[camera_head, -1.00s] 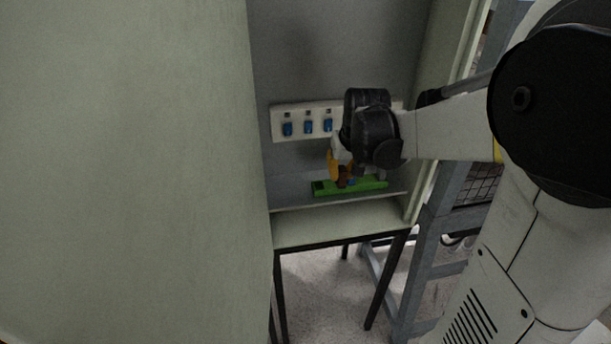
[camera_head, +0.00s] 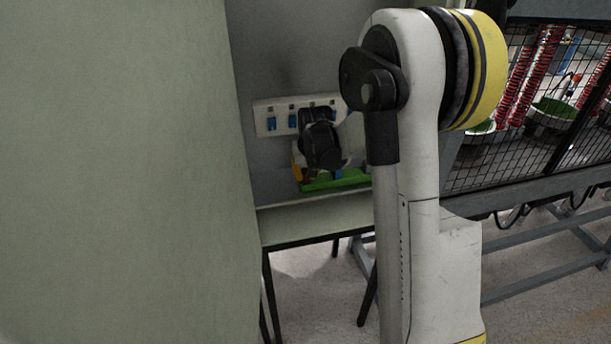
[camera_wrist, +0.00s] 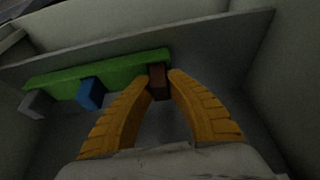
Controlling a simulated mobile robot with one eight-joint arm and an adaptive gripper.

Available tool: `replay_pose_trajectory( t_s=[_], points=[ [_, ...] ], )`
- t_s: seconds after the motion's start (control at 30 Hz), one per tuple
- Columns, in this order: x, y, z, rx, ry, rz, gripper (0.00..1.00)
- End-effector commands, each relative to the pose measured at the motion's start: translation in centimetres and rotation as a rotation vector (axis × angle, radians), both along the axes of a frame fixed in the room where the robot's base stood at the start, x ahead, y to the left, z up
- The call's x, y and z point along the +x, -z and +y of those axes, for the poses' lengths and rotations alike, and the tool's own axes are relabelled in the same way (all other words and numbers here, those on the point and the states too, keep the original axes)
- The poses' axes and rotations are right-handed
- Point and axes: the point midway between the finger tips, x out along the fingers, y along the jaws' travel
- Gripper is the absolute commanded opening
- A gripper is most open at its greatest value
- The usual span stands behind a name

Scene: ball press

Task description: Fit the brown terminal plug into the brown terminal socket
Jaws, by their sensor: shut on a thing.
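The brown terminal plug (camera_wrist: 157,79) is between the two orange fingertips of my gripper (camera_wrist: 160,80) in the wrist view, and the gripper is shut on it. The plug is at one end of the green strip (camera_wrist: 95,72); I cannot tell whether it still touches the strip. In the head view the green strip (camera_head: 350,180) lies low in the cabinet, and an orange finger of my gripper (camera_head: 298,163) shows beside its left end. A white panel (camera_head: 262,120) with blue pieces is on the back wall above. I cannot make out the brown socket; my wrist hides part of the panel.
A blue plug (camera_wrist: 90,93) and a grey plug (camera_wrist: 36,104) sit along the green strip. A large pale green cabinet side (camera_head: 120,170) fills the left of the head view. A pale shelf edge (camera_head: 315,222) runs below the strip. A mesh-fenced frame (camera_head: 530,110) stands at the right.

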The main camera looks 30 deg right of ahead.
Motion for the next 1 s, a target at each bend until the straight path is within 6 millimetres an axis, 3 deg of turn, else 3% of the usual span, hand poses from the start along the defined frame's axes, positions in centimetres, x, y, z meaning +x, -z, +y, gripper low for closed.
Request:
replay_pose_trajectory(
  t_s=[0.33,0.37,0.4,0.77,1.0],
  points=[
    [0.0,0.5,0.0,0.0,0.0,0.0,0.0],
    [0.0,0.3,0.0,0.0,0.0,0.0,0.26],
    [0.0,0.3,0.0,0.0,0.0,0.0,0.35],
    [0.0,-0.1,0.0,0.0,0.0,0.0,0.35],
    [-1.6,-4.1,0.4,0.0,0.0,0.0,0.35]
  ],
)
